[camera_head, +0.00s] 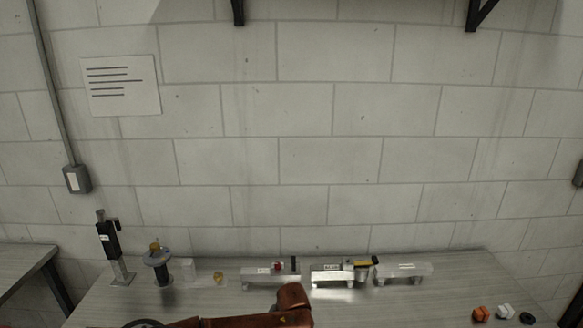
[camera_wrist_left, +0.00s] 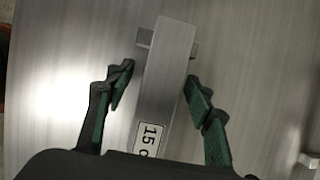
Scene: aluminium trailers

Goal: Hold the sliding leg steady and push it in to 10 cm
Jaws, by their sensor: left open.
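In the left wrist view a grey aluminium bar (camera_wrist_left: 166,75) runs between the fingers of my open left gripper (camera_wrist_left: 159,74). The fingers stand on either side of the bar, with gaps visible. A white label (camera_wrist_left: 148,138) on the bar reads "15 c"; the rest is hidden behind my gripper body. A short crosspiece shows under the bar's far end. In the head view, a labelled aluminium unit (camera_head: 331,276) stands on the table, with a yellow and black part (camera_head: 366,263) at its right. I cannot tell which part is the sliding leg. My right gripper is not in view.
Similar aluminium units stand left (camera_head: 262,280) and right (camera_head: 404,272) on the table (camera_head: 420,305). Orange, white and black nuts (camera_head: 505,311) lie at right.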

